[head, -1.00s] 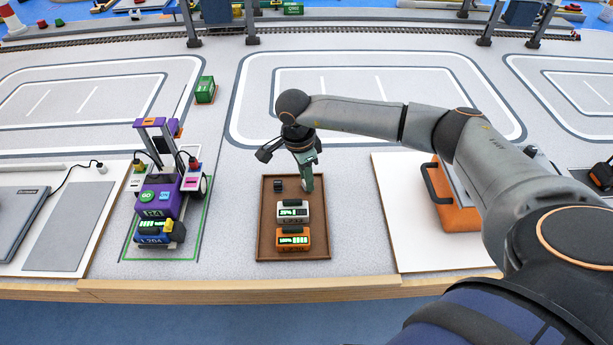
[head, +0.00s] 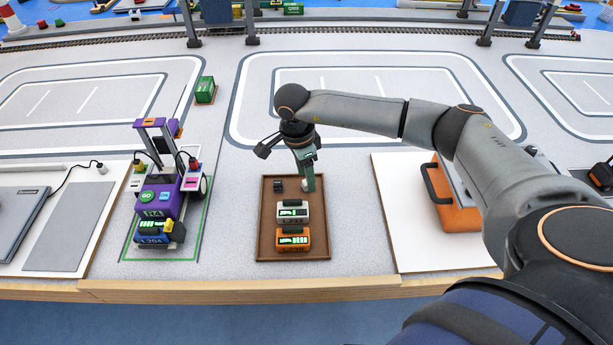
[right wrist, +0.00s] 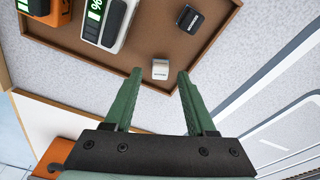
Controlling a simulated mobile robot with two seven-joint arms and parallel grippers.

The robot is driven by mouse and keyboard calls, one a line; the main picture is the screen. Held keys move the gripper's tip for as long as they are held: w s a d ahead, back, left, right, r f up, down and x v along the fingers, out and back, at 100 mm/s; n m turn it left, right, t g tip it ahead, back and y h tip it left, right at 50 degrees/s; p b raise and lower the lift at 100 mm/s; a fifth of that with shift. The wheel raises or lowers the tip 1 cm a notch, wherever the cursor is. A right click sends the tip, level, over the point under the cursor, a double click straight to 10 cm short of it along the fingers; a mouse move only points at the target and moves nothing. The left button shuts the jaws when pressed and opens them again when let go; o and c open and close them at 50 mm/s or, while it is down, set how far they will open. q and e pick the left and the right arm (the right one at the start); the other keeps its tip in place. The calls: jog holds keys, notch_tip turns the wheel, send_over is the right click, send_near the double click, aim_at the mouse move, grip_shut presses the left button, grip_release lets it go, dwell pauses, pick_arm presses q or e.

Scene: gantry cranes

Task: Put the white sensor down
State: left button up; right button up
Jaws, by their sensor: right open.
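The white sensor (right wrist: 160,69), a small white cube, rests on the floor of the brown tray (right wrist: 215,22) near a corner. In the head view the white sensor (head: 304,186) is partly hidden by my fingers. My right gripper (right wrist: 159,76) is open, its green fingers apart with the sensor just beyond their tips. In the head view my right gripper (head: 309,187) is over the tray's far right part. A black cube (right wrist: 190,20) lies apart from the sensor in the tray. My left gripper is out of view.
The tray also holds a white battery-like block (head: 292,213) and an orange one (head: 292,239). A purple vehicle (head: 161,197) stands left of the tray. An orange case (head: 450,204) is on a white board to the right.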

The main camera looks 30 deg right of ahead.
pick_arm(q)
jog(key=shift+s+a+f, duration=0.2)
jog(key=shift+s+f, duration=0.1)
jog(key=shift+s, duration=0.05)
pick_arm(e)
notch_tip(320, 180, up, 11)
jog(key=a, duration=0.1)
jog(key=shift+w+a, duration=0.15)
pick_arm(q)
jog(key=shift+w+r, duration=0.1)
pick_arm(e)
jog(key=shift+f, duration=0.15)
